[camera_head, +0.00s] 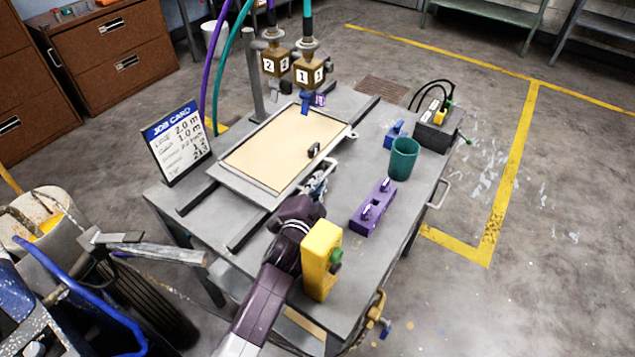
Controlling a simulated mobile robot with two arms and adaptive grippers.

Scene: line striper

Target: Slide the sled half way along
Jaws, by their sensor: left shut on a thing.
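The sled (262,187) is a grey framed tray with a beige board (285,150) in it. It lies across two dark rails (250,228) on the grey table. My left arm comes in from the bottom of the head view, and my left gripper (318,183) is at the sled's near right edge. It is shut on the sled's edge or a handle there; the arm hides the exact grip. A small black piece (314,150) shows on the board just beyond the gripper. My right gripper is not in view.
Two numbered brown valve blocks (308,75) with hoses hang over the sled's far end. A job card (178,142) stands at the left. A purple block (373,208), a green cup (403,158), a yellow block (321,260) and a control box (436,130) stand at the right and front.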

